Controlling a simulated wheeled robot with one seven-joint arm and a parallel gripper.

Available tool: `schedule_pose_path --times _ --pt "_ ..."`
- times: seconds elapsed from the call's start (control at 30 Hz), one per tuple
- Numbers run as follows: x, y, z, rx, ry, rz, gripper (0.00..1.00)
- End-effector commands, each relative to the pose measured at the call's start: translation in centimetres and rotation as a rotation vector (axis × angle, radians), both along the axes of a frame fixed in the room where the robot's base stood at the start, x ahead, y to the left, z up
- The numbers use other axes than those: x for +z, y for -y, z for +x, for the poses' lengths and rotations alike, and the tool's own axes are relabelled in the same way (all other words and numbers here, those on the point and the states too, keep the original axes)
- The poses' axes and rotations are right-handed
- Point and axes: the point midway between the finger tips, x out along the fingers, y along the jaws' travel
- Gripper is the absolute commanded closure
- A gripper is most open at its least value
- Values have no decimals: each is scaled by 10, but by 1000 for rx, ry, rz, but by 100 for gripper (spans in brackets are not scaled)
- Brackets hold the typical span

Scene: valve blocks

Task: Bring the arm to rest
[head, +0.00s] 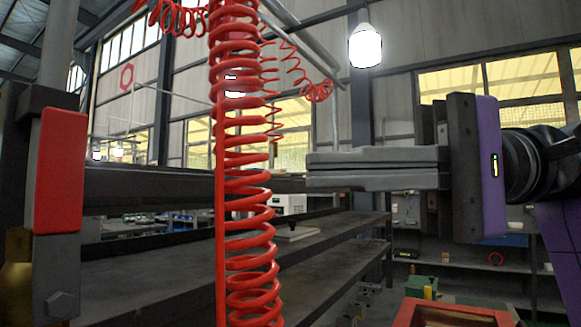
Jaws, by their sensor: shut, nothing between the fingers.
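My gripper (312,171) reaches in from the right side of the head view, pointing left. Its two flat grey fingers lie together, shut, with nothing between them. The purple and black gripper body (480,165) and part of my arm show at the right edge. The fingertips are to the right of a red coiled hose (243,200), with a small gap between them in the picture. I cannot tell how far apart they are in depth.
The red hose hangs from top to bottom. At the left stands a dark frame with a red block (61,170) and a brass part (16,280). Dark shelves (300,245) run behind. A red-rimmed crate (455,312) is at the lower right. A lamp (365,46) hangs above.

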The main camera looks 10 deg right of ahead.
Motion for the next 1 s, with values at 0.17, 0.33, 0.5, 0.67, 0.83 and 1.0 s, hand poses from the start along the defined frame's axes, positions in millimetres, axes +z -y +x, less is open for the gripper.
schedule_pose_path --times 0.17,0.33,0.5,0.67,0.83,1.0 --pt "0 11 1 1 1 0 100" --pt "0 12 1 1 1 0 100" --pt "0 12 1 1 1 0 100" --pt "0 11 1 1 1 0 100" --pt "18 11 1 1 1 0 100" --pt "50 11 1 1 1 0 100"
